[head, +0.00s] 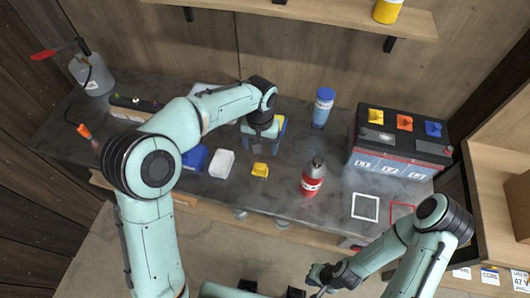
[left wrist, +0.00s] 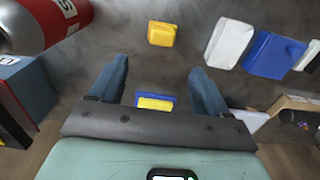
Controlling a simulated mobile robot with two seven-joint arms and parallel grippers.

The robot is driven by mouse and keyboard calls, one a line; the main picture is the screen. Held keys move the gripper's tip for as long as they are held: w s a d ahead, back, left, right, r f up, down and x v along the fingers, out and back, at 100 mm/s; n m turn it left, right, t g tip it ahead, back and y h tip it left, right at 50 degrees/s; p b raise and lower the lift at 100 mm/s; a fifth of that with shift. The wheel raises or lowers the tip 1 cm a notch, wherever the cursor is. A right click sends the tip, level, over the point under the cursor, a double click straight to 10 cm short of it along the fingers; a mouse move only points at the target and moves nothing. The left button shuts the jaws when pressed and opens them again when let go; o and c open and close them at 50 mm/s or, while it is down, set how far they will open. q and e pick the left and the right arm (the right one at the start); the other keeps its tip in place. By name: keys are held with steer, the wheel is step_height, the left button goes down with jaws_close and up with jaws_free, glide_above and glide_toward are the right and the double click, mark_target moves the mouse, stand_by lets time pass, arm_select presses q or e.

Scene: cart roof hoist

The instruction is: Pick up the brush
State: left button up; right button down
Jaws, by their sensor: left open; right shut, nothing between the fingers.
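A small blue piece with a yellow face (left wrist: 155,102) is the likeliest brush, though I cannot be sure. It shows between the fingers of my left gripper (left wrist: 157,80) in the left wrist view, beyond them and apart from both. In the head view its yellow part (head: 281,122) shows beside my left gripper, which hangs over the middle of the bench and hides part of it. My left gripper is open and empty. My right gripper (head: 319,291) is shut and empty at the bottom of the head view, in front of the bench.
A grey canister (head: 92,74) stands far left. A shelf (head: 340,15) hangs above.

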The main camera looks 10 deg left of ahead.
mark_target(260, 165)
arm_select(q)
steer(key=f, duration=0.7)
steer(key=shift+s+f, duration=0.1)
steer(key=shift+s, duration=0.2)
steer(key=shift+a+f, duration=0.15)
steer(key=shift+f, duration=2.8)
steer(key=c, duration=1)
